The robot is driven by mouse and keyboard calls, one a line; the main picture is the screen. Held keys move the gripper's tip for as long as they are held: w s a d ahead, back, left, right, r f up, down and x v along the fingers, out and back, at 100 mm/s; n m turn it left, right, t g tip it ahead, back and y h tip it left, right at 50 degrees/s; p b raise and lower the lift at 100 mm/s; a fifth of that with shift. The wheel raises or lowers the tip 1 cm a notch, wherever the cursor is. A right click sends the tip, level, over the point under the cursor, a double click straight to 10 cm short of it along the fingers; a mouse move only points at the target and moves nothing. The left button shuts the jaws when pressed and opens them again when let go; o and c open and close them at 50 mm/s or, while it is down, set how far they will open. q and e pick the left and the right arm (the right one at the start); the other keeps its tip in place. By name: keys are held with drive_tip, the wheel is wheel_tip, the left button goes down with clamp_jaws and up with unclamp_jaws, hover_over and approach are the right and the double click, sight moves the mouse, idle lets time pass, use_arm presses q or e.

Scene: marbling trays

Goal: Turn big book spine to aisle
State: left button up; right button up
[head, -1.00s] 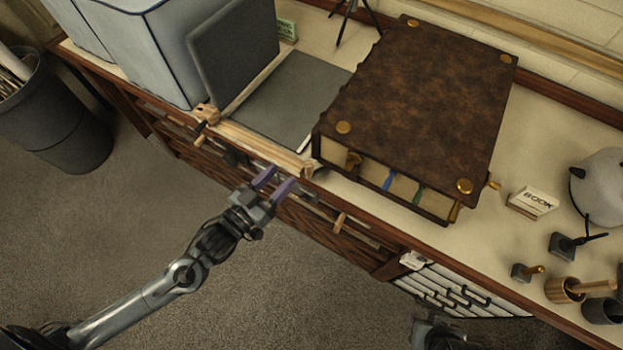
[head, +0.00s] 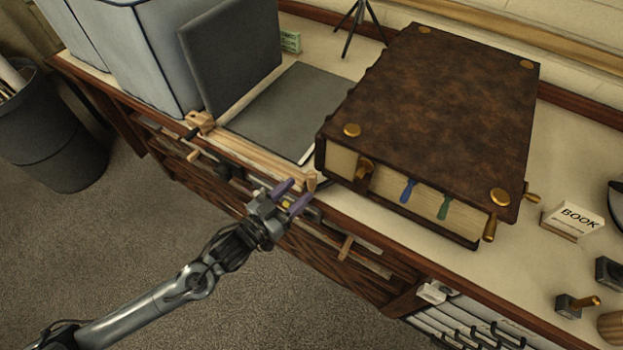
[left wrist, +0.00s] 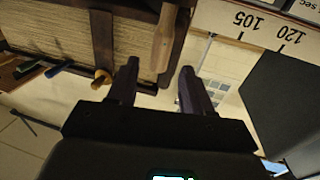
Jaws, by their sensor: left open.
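The big brown leather book (head: 435,110) lies flat on the bench, its page edges with blue and green ribbons and brass clasps facing the front. Its ribbed spine is along the left side. My left gripper (head: 297,193) is open and empty at the bench's front edge, left of the book's near left corner. In the left wrist view, the page block (left wrist: 57,37) is at upper left and the open fingers (left wrist: 158,88) are apart from it, below a wooden piece (left wrist: 165,38). My right gripper is out of view.
A white BOOK card (head: 573,219) and stamps (head: 577,304) stand to the right.

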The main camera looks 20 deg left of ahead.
sight(308, 182)
use_arm(q)
drive_tip(key=shift+b+x, duration=0.6)
drive_tip(key=shift+x, duration=2.45)
clamp_jaws()
